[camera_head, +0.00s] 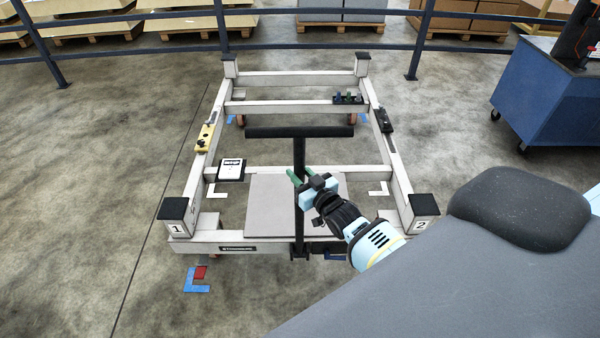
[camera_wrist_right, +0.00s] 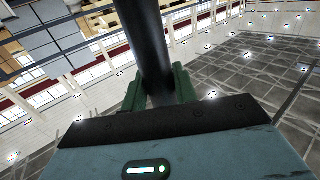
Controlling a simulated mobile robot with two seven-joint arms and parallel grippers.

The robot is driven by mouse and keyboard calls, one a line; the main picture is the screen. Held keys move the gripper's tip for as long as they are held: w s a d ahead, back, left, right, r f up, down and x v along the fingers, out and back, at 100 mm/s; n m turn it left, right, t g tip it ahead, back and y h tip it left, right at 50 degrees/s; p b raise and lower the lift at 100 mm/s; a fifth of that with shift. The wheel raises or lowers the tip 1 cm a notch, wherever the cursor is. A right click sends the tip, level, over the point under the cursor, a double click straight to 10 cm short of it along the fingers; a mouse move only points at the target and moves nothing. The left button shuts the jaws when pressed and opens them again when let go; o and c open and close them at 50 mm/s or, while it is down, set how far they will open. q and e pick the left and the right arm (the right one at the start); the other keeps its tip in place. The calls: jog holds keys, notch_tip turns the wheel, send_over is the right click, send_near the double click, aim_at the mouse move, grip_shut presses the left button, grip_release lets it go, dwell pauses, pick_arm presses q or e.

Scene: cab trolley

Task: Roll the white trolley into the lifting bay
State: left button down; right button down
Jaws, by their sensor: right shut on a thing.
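The white trolley (camera_head: 295,78) is an open rectangular frame with black-capped corner posts, standing on the floor in the head view. A black T-shaped handle (camera_head: 299,132) rises at its near end, with its crossbar over the frame. My right gripper (camera_head: 297,177) is shut on the handle's upright post below the crossbar. In the right wrist view the green fingers (camera_wrist_right: 160,90) sit on both sides of the black post (camera_wrist_right: 148,40). White corner marks (camera_head: 217,190) and blue corner marks (camera_head: 196,281) lie on the floor. Which marks bound the lifting bay I cannot tell. My left gripper is not in view.
A blue rail (camera_head: 300,43) runs across the back, with pallets of boards behind it. A blue cabinet on casters (camera_head: 548,95) stands at the right. The floor left of the trolley (camera_head: 90,150) is clear. A grey padded shape fills the lower right.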

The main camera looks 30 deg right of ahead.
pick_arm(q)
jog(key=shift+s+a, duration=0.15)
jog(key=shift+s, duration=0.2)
pick_arm(e)
jog(key=shift+s+a, duration=0.2)
jog(key=shift+s, duration=0.1)
jog(key=shift+d, duration=0.1)
jog(key=c, duration=1)
grip_release()
jog(key=shift+w, duration=0.2)
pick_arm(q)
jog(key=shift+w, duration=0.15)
pick_arm(e)
jog(key=shift+s, duration=0.15)
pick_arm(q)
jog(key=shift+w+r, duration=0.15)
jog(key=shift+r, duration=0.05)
pick_arm(e)
jog(key=shift+s+d, duration=0.15)
jog(key=shift+s, duration=1.75)
jog(key=shift+s+d, duration=0.1)
jog(key=shift+s, duration=1.8)
